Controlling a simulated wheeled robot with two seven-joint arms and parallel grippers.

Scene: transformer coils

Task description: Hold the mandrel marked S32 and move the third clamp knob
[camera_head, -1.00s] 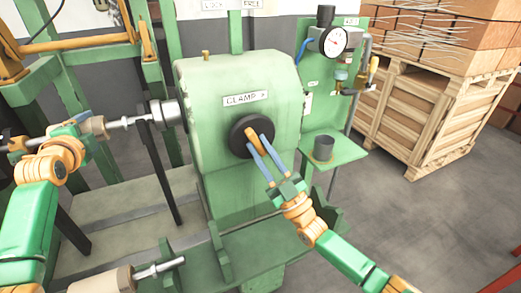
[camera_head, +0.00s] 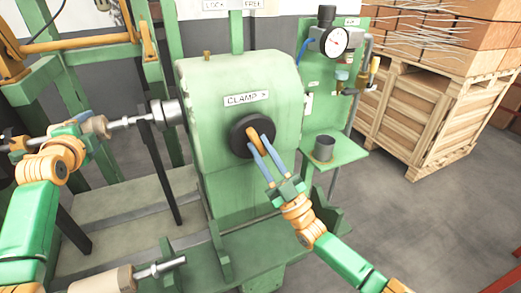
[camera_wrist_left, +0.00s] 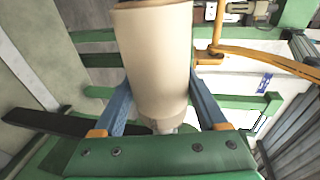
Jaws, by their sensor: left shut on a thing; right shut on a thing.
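A cream mandrel (camera_head: 97,125) with a thin metal shaft lies level at the left of the head view, its shaft end by the machine's chuck. My left gripper (camera_head: 84,122) is shut around its body. In the left wrist view, the cream mandrel (camera_wrist_left: 158,65) fills the space between two blue fingers (camera_wrist_left: 160,108). No S32 mark is legible. The clamp knob, a black disc (camera_head: 238,137) with an orange grip (camera_head: 254,137), sits on the green housing below a "CLAMP >" label (camera_head: 246,98). My right gripper (camera_head: 263,145) is shut on the orange grip.
A second cream roll (camera_head: 100,281) with a metal shaft lies at the bottom left. The green housing (camera_head: 220,80) fills the middle. A gauge (camera_head: 334,41) and a dark cup (camera_head: 324,147) on a shelf stand right of it. A wooden crate (camera_head: 420,110) is at the right; open floor lies in front.

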